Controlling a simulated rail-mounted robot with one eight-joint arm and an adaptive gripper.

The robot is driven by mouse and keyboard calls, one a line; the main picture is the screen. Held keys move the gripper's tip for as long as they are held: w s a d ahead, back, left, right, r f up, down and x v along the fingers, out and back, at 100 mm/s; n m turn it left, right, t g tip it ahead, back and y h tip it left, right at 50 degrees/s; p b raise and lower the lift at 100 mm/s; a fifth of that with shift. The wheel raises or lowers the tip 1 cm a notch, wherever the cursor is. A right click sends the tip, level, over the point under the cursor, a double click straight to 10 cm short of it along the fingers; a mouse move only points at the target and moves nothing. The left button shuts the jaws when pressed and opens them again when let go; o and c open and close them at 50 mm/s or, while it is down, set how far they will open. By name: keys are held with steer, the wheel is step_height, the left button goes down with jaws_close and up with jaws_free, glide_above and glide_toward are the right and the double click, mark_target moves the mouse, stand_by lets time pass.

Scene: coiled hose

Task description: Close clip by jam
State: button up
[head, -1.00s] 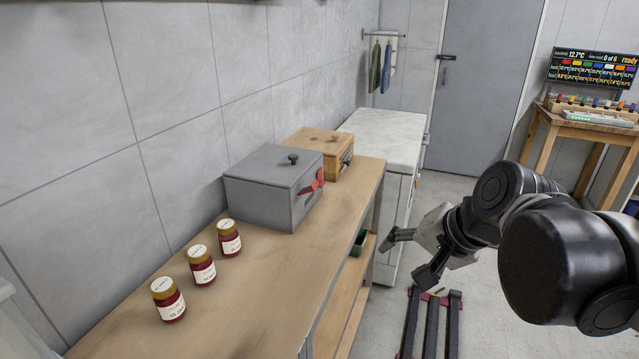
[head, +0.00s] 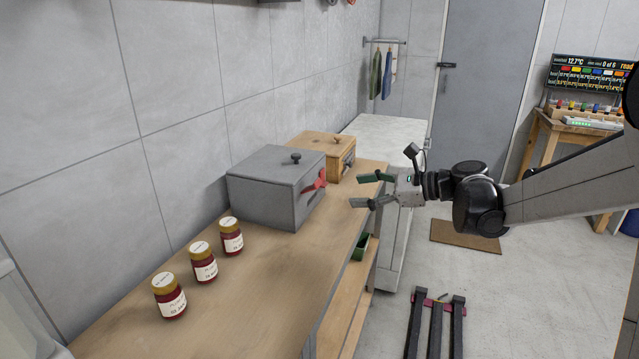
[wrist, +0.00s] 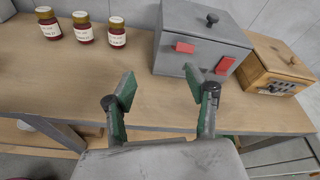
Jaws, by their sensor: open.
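A grey lidded box (head: 265,195) stands on the wooden bench, with a black knob on its lid. Red clip parts (head: 316,184) show on its front; the wrist view shows two red pieces, a left one (wrist: 185,47) and a right one (wrist: 224,65). I cannot tell how they join. Jam jars with gold lids stand left of the box: a near one (head: 169,296), a middle one (head: 203,262) and a far one (head: 231,236). My gripper (head: 362,190) is open and empty, in front of the box and apart from it. Its green-padded fingers also show in the wrist view (wrist: 160,82).
A wooden box (head: 325,150) with a black latch stands just beyond the grey box. The bench top (head: 250,290) is clear in front of the jars. A green bin (head: 361,245) sits on the lower shelf. Dark rails (head: 436,325) lie on the floor.

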mark_target(317, 181)
steer(key=w+d+f+m+y, duration=0.2)
steer(key=w+f+m+y, duration=0.15)
steer(key=w, duration=0.25)
steer(key=x, duration=0.9)
steer(key=b+x, duration=0.1)
steer(key=x, duration=0.4)
steer(key=shift+r, duration=0.3)
steer(key=c, duration=1.3)
steer(key=shift+o, duration=0.2)
steer(key=shift+a+r+h+p, duration=0.25)
steer(key=shift+r+h+p, duration=0.2)
steer(key=shift+h, duration=0.1)
steer(key=shift+w+a+r+g+h+p, duration=0.2)
steer(key=shift+a+g+h+p, duration=0.15)
steer(key=shift+h+p, duration=0.25)
steer(key=shift+w+a+g+h+p, duration=0.15)
steer(key=shift+g+h+p, duration=0.15)
steer(key=shift+h, duration=0.25)
steer(key=shift+s+a+g+h+p, duration=0.15)
steer(key=shift+a+h+p, duration=0.1)
steer(key=shift+h, duration=0.3)
steer(key=shift+w, duration=0.1)
